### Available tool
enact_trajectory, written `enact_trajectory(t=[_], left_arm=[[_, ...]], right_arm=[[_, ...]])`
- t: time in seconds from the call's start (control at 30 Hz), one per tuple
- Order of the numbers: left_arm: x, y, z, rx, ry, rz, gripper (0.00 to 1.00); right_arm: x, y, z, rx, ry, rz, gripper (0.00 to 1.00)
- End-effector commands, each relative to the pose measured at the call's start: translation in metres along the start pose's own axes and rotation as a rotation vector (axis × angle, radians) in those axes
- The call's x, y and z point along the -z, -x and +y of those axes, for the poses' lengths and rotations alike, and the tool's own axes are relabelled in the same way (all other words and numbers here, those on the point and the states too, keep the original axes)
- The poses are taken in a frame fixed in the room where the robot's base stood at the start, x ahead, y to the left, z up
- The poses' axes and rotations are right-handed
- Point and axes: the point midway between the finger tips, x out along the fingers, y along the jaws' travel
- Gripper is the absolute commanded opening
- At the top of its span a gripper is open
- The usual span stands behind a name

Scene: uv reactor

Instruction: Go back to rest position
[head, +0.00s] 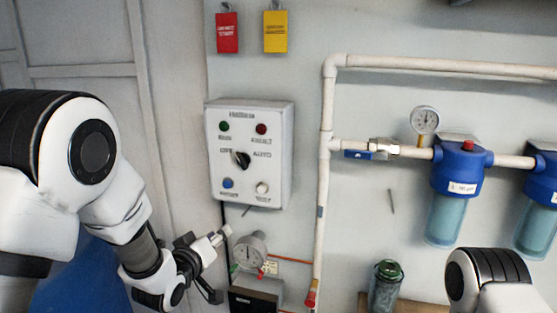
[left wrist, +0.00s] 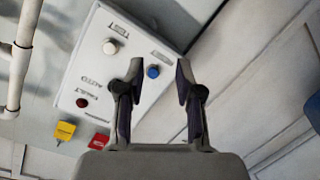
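My left gripper (head: 214,262) is below and left of the control box in the head view. In the left wrist view the left gripper (left wrist: 157,72) has its two fingers spread with nothing between them. The white control box (head: 281,150) hangs on the wall, with green, red, blue and white buttons and a black selector knob (head: 241,159). The box also shows beyond the fingers in the left wrist view (left wrist: 72,58), its blue button (left wrist: 153,71) seen between the fingertips. My right arm shows at the lower right of the head view; its gripper is out of the picture.
White pipes (head: 326,110) run right of the box to blue-topped filters (head: 459,172). Red (head: 227,32) and yellow (head: 275,32) tags hang above.

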Motion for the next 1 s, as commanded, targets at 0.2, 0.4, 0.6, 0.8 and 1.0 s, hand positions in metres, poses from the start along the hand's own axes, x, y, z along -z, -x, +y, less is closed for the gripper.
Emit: enact_trajectory(t=[0.2,0.4,0.6,0.8,1.0], left_arm=[[-0.159,0.031,-0.115,0.233,0.073,-0.284,0.35],[-0.286,0.119,-0.197,0.455,0.044,-0.594,0.35],[-0.374,0.246,-0.243,0.613,-0.072,-0.979,0.35],[-0.384,0.305,-0.243,0.556,-0.287,-1.249,0.35],[-0.384,0.304,-0.243,0.539,-0.309,-1.256,0.35]], right_arm=[[0.000,-0.009,0.000,0.000,0.000,0.000,0.40],[0.000,-0.015,0.000,0.000,0.000,0.000,0.40],[0.000,-0.018,0.000,0.000,0.000,0.000,0.40],[0.000,-0.018,0.000,0.000,0.000,0.000,0.40],[0.000,-0.018,0.000,0.000,0.000,0.000,0.40]])
